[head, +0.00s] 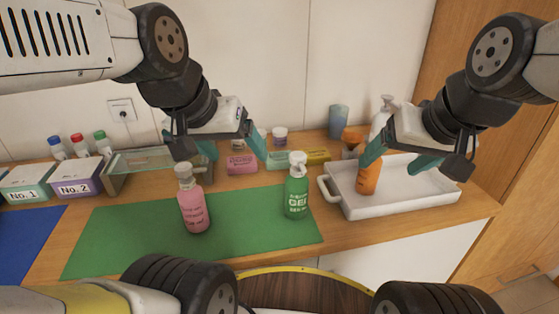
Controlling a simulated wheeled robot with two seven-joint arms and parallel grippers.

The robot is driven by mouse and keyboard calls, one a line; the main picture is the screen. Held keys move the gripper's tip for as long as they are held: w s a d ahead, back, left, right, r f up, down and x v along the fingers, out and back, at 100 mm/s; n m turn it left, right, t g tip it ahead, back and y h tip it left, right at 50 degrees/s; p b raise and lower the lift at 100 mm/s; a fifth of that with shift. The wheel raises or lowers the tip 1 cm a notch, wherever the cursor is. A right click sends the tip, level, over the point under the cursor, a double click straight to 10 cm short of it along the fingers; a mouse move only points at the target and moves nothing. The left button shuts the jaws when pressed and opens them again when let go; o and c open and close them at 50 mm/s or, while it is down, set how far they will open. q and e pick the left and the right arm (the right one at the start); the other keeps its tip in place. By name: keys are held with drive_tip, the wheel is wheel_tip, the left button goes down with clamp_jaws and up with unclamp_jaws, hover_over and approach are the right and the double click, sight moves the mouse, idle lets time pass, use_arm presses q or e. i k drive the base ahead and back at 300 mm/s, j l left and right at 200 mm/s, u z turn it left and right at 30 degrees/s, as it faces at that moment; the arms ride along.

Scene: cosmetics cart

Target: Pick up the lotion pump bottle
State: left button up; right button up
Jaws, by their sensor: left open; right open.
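A pink bottle (195,209) with a pale top stands upright on the green mat (125,235). A green gel bottle (297,192) with a white top stands on the mat's right part. A white pump bottle (384,109) stands at the back right, partly hidden by my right gripper. I cannot read which one is labelled lotion. My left gripper (231,154) is open and empty, above and behind the pink bottle. My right gripper (399,160) is open above the white tray (405,208); one finger overlaps the top of an orange bottle (369,181), and contact is unclear.
A glass-like shelf (150,160), labelled boxes No.1 (25,185) and No.2 (77,184), and a blue mat (30,235) are at left. Pink (241,164) and yellow (318,156) boxes and a blue cup (339,121) line the back. The mat's front middle is clear.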

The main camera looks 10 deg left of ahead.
sight(193, 205)
drive_tip(key=u, duration=1.25)
drive_tip(key=k, duration=0.15)
